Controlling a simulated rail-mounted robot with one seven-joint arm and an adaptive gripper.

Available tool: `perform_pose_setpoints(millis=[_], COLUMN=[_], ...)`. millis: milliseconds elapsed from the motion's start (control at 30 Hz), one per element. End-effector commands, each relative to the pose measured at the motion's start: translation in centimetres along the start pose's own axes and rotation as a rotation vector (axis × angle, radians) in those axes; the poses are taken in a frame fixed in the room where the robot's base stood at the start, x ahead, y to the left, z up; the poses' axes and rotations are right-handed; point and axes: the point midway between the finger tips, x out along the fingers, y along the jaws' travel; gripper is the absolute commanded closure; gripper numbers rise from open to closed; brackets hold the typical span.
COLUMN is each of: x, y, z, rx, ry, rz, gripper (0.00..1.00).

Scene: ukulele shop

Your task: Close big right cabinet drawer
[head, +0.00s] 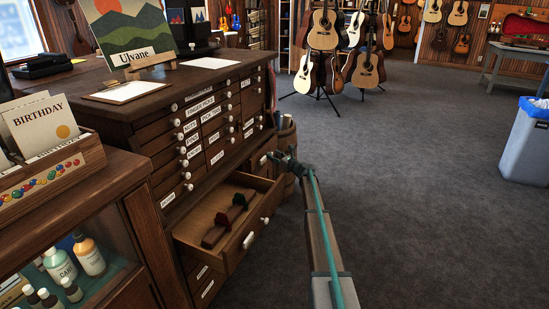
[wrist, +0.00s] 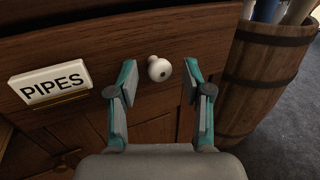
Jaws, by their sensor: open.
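The dark wooden cabinet (head: 150,105) stands left of centre in the head view. A big lower drawer (head: 249,238) is pulled well out, with a white knob and label on its front. My gripper (head: 277,157) is beside the cabinet's right lower part, beyond that open drawer. In the wrist view my gripper (wrist: 158,82) is open, with teal fingers on either side of a white knob (wrist: 159,69); contact is not clear. The knob is on a wooden drawer front (wrist: 120,50) labelled PIPES (wrist: 50,83). How far this drawer stands out cannot be told.
The open drawer holds a wooden piece (head: 215,236) with red and green parts. A wooden barrel (wrist: 262,85) stands close right of the drawer front. A display counter (head: 95,190) is at near left. Guitars stand at the back; the grey floor (head: 430,190) is largely clear.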

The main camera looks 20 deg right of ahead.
Motion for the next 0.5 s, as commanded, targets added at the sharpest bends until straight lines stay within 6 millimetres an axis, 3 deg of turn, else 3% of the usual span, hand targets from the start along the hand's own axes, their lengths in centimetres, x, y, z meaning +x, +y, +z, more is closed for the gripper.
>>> perform_pose_setpoints(millis=[300,500], x=[0.28,0.27], y=[-0.01,-0.02], z=[0.01,0.01], rx=[0.001,0.001], ry=[0.000,0.000], rz=[-0.001,-0.001], gripper=[0.52,0.85])
